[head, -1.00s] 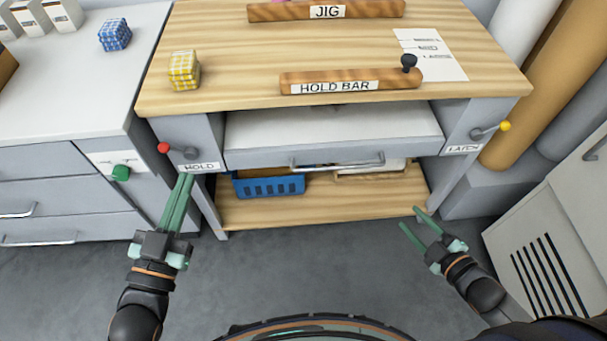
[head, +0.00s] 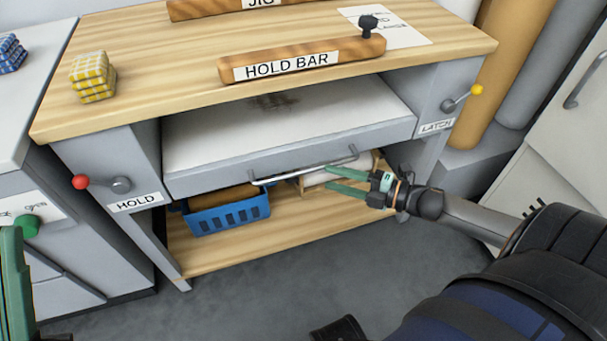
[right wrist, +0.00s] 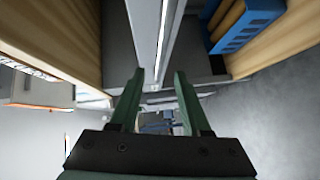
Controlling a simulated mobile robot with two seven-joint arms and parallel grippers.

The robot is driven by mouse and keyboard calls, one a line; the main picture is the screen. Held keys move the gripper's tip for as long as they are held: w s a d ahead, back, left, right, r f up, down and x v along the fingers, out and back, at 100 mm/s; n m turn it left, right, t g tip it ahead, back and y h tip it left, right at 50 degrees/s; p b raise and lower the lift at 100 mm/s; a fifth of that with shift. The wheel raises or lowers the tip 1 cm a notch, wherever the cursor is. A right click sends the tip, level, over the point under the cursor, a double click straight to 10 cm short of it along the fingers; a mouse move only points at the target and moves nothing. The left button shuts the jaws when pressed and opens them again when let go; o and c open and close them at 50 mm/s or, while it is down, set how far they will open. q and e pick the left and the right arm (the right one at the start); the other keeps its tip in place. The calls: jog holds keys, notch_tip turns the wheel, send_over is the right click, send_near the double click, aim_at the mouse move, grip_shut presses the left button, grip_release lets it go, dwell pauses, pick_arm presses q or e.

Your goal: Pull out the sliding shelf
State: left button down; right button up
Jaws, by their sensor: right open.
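The sliding shelf (head: 240,135) is a pale board with a grey front, under the wooden table top. A metal bar handle (head: 290,175) runs along its front. My right gripper (head: 328,180) is open at the handle's right end, with fingers pointing left. In the right wrist view a bright bar, apparently the handle (right wrist: 162,45), lies in line with the gap between the open fingers (right wrist: 159,80). I cannot tell whether they touch it. My left gripper (head: 15,280) shows only partly at the left edge, away from the shelf.
A red-knobbed lever (head: 100,183) labelled HOLD is on the left post. A yellow-knobbed lever (head: 462,98) labelled LATCH is on the right post. A wooden HOLD BAR (head: 300,60) lies on the table top. A blue basket (head: 228,213) stands on the lower shelf. Floor in front is clear.

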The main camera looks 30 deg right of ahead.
aim_at(310, 172)
jog(key=shift+b+x, duration=1.25)
jog(key=shift+x, duration=2.75)
jog(key=shift+c, duration=0.3)
grip_shut()
